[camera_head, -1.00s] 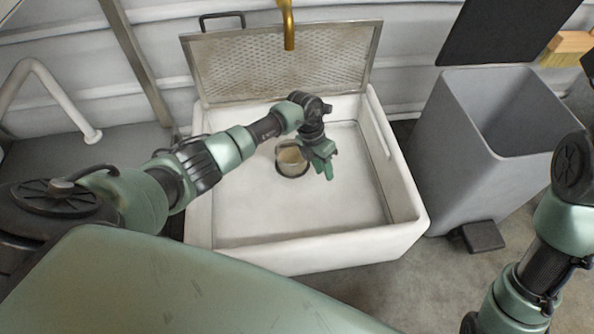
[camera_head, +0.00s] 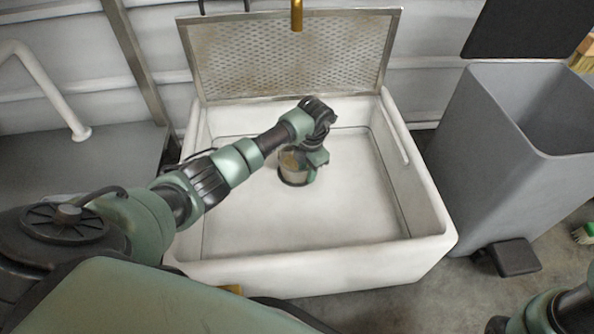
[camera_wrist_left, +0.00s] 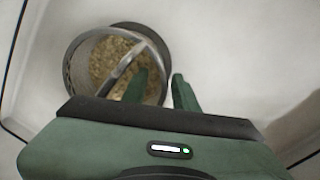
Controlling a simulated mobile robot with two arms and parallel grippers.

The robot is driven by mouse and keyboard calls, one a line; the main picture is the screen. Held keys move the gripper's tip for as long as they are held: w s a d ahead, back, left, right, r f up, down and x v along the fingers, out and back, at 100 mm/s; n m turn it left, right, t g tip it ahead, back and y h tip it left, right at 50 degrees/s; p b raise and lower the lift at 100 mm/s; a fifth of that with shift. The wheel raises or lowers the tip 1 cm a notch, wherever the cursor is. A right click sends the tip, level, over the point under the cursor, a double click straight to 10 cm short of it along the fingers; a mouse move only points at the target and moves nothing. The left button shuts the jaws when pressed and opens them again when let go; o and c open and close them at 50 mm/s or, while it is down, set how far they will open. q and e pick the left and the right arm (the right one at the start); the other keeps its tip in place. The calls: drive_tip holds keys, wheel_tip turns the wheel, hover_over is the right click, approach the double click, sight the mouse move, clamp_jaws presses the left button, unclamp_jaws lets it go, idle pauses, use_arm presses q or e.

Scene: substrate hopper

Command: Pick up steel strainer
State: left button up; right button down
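The steel strainer (camera_head: 292,169) is a small round metal cup standing on the floor of the white basin. In the left wrist view the strainer (camera_wrist_left: 84,62) shows a bright rim, a metal strip across its mouth and tan grainy stuff inside. My left gripper (camera_head: 310,172) is down at the strainer's right side and hides part of it. In the left wrist view the left gripper (camera_wrist_left: 162,84) is open, one finger over the strainer's mouth and the other outside its wall. I cannot tell whether either finger touches it. My right gripper is out of view.
The white basin (camera_head: 425,215) has raised walls around the strainer and a perforated metal panel (camera_head: 290,55) standing at its back. A brass spout (camera_head: 297,14) hangs above. A grey bin (camera_head: 480,160) stands to the right. The basin floor right of my gripper is clear.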

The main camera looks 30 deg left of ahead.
use_arm(q)
drive_tip(key=shift+f, duration=0.15)
drive_tip(key=shift+c, duration=0.3)
clamp_jaws()
idle(1.1)
